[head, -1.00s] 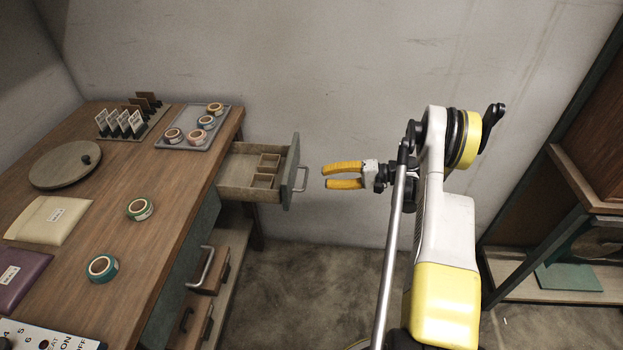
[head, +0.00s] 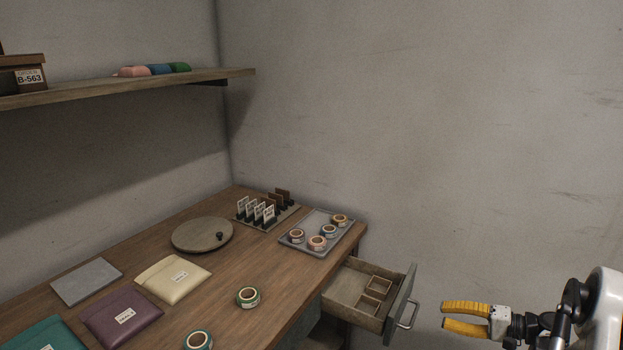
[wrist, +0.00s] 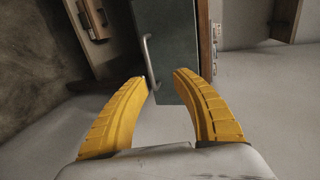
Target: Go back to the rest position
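My gripper (head: 466,317) has yellow fingers and is at the lower right of the head view, to the right of the open drawer (head: 348,287) and apart from its handle (head: 409,317). The fingers are spread with nothing between them. In the wrist view my gripper (wrist: 162,85) is also open and empty, with the drawer front (wrist: 173,50) and its handle (wrist: 149,62) beyond the fingertips. Most of my arm is cut off at the right edge of the head view.
The desk (head: 205,290) holds a grey tray (head: 296,243) with several tape rolls, a card rack (head: 285,217), a round board (head: 200,233), pouches and two loose tape rolls (head: 248,297). A shelf (head: 130,84) hangs above. The space right of the drawer is open up to the wall.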

